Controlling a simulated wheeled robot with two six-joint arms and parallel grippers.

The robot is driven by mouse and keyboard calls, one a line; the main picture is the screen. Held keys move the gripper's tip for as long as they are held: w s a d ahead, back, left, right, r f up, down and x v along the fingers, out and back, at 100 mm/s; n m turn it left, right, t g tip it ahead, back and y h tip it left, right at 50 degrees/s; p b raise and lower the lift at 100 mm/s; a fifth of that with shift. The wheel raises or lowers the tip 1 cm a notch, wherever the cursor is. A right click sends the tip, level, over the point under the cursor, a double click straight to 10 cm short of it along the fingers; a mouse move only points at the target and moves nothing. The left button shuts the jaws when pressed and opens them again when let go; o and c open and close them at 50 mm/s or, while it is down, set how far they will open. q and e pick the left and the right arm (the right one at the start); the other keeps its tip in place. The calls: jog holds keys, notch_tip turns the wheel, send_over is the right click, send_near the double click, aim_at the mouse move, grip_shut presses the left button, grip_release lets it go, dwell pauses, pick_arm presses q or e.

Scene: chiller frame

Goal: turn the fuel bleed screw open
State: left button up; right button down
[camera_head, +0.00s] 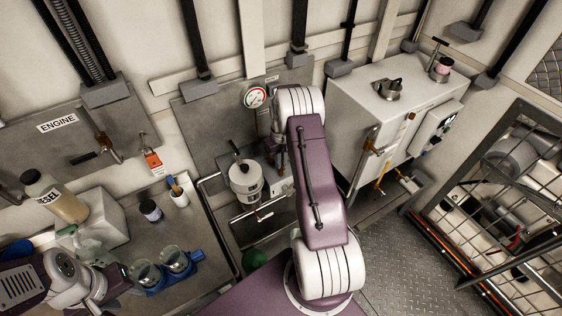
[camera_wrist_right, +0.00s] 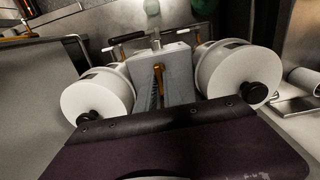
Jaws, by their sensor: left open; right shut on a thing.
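The filter unit under the gauge has a white canister (camera_head: 245,181) left of my right arm. The right wrist view shows two white canisters, left (camera_wrist_right: 98,98) and right (camera_wrist_right: 238,70), each with a black knob. A grey block (camera_wrist_right: 163,72) with a brass-coloured part sits between them. My right gripper (camera_head: 279,152) is shut at this filter unit, below the gauge. My arm hides its fingertips and most of the fuel bleed screw, so the contact is not clear. My left gripper (camera_head: 114,279) is open at the lower left, beside the glass jars.
A gauge (camera_head: 256,97) is on the back panel. A white tank (camera_head: 388,112) stands to the right. The left bench holds a diesel bottle (camera_head: 56,199), glass jars in a blue holder (camera_head: 171,272) and a small dark jar (camera_head: 150,210). A mesh cage (camera_head: 510,190) is far right.

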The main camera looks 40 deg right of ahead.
jog(key=shift+w+r, duration=0.1)
jog(key=shift+w, duration=0.05)
jog(key=c, duration=1.5)
grip_release()
jog(key=shift+r, duration=0.35)
notch_tip(320, 180, up, 8)
jog(key=shift+r+b, duration=0.15)
jog(key=shift+b, duration=0.8)
